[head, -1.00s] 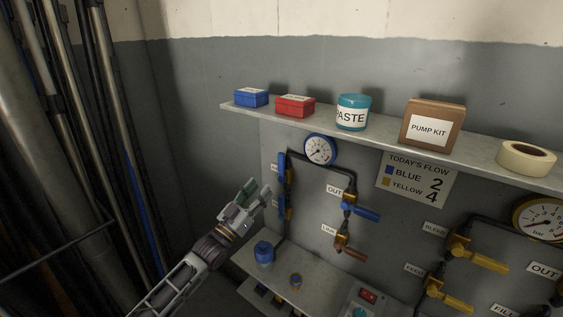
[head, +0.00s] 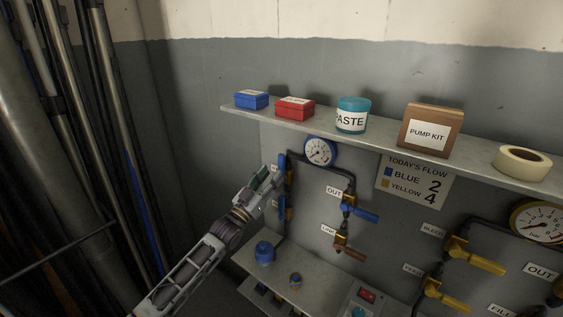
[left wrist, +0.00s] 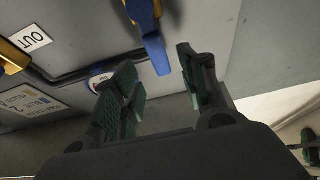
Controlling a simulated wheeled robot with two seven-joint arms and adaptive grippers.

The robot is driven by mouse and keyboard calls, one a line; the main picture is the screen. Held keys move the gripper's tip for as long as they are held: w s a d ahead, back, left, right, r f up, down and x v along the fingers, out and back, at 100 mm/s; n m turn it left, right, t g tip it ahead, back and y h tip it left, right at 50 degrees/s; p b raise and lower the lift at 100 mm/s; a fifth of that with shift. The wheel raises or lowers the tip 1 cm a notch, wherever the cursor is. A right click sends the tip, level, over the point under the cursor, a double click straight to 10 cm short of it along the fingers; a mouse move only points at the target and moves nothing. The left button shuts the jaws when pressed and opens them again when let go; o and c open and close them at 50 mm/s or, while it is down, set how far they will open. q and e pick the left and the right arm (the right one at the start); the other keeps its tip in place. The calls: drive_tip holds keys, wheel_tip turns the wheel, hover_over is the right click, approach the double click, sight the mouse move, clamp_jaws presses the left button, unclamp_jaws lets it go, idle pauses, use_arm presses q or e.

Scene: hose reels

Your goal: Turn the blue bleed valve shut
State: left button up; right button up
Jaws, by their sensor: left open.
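The blue bleed valve's lever (head: 282,163) is the upper of two blue levers on the left of the wall panel. It points roughly along the vertical pipe. My left gripper (head: 268,177) is open at this lever and partly covers the label beside it. In the left wrist view, the blue lever (left wrist: 155,52) hangs from its brass body (left wrist: 143,12), with its end between the two open green-padded fingertips. It looks closer to the right finger; I cannot tell whether they touch.
A second blue lever (head: 281,208) sits just below. A gauge (head: 320,151) and the OUT valve's blue lever (head: 362,214) are to the right. The shelf (head: 240,113) juts out above.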

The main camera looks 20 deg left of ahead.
sight(280, 164)
use_arm(q)
drive_tip(key=shift+p+x, duration=0.65)
drive_tip(key=shift+x, duration=2.9)
drive_tip(key=shift+r, duration=0.1)
clamp_jaws()
